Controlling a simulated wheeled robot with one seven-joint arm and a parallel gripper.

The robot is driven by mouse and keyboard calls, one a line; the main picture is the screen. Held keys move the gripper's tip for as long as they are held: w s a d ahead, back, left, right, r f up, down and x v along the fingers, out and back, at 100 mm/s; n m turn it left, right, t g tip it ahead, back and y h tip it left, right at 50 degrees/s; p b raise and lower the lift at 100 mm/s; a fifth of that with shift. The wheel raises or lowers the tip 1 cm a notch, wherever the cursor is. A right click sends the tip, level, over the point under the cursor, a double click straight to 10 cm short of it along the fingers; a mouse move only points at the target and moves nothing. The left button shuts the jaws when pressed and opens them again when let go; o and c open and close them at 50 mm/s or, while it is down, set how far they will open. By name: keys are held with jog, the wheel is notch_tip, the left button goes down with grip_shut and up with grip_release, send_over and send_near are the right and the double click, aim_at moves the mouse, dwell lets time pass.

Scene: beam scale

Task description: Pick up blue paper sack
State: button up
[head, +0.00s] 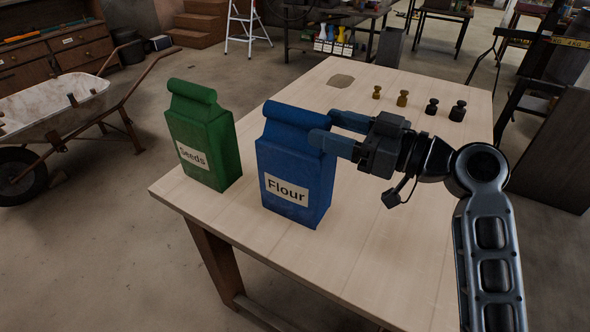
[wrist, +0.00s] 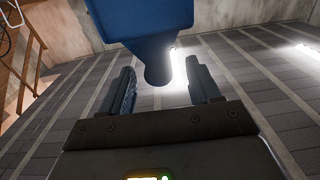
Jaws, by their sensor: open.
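The blue paper sack (head: 283,158), labelled Flour, stands upright on the wooden table (head: 385,257) in the head view. Its rolled top faces up. My gripper (head: 325,130) is open at the upper right of the sack, level with its top part. In the wrist view, the sack (wrist: 142,18) fills the top middle, and its narrow folded end reaches down between the fingertips of my gripper (wrist: 160,85). There is a gap between the sack and each finger in that view. I cannot tell whether any finger touches it.
A green paper sack (head: 203,135) labelled Seeds stands left of the blue one. Two brass weights (head: 402,98) and two black weights (head: 457,111) stand towards the far side. The near right tabletop is clear.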

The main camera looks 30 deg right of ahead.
aim_at(306, 111)
jog(key=p+x, duration=0.1)
jog(key=x, duration=0.3)
jog(key=shift+w+r, duration=0.2)
jog(key=shift+w, duration=0.05)
jog(key=shift+w+a+f+p, duration=0.1)
jog(key=shift+w+a+p, duration=0.25)
jog(key=shift+w, duration=0.15)
jog(key=shift+c, duration=0.3)
grip_shut()
dwell(0.4)
jog(key=shift+r, duration=0.25)
